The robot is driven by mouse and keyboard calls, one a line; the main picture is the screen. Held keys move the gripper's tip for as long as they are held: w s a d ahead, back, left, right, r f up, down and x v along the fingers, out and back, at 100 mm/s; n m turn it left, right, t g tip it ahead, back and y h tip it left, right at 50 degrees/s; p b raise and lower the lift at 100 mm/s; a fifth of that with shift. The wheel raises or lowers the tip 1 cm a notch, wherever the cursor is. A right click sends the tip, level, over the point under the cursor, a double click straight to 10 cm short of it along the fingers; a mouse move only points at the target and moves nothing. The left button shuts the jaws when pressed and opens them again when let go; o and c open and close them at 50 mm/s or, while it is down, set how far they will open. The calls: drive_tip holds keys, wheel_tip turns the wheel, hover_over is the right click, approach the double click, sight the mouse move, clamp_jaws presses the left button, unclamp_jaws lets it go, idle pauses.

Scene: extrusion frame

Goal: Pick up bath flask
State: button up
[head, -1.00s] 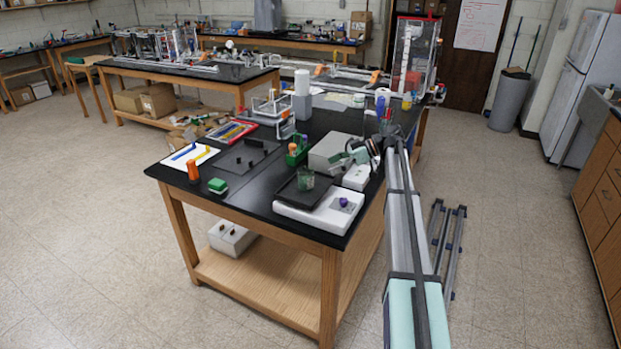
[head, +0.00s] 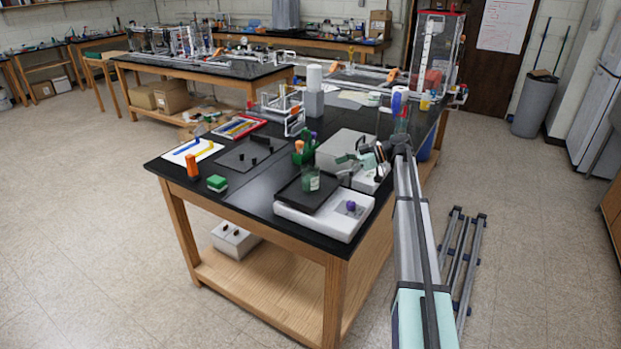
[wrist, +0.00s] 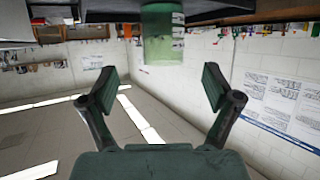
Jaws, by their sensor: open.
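The bath flask (head: 311,178) is a small green, see-through vessel. It stands upright on the black tray top of a white bench device (head: 330,218) in the head view. In the wrist view, which looks upside down, the flask (wrist: 163,40) hangs at the top centre, beyond the fingertips and roughly in line with the gap between them. My gripper (wrist: 161,82) is open and empty, with its two dark fingers spread apart.
A grey box (head: 347,147) stands behind the flask, close to my arm. A green holder (head: 304,151) with tubes is behind and left.

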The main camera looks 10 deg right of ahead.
sight(311, 179)
drive_tip(key=p+x, duration=0.2)
drive_tip(key=x, duration=0.4)
drive_tip(key=shift+a+f+p, duration=0.15)
drive_tip(key=shift+a+p, duration=0.25)
drive_tip(key=shift+p, duration=0.05)
drive_tip(key=p+x, duration=0.2)
drive_tip(key=x, duration=0.2)
drive_tip(key=shift+s+a+f, duration=0.1)
drive_tip(key=shift+f, duration=0.2)
drive_tip(key=c, duration=1.3)
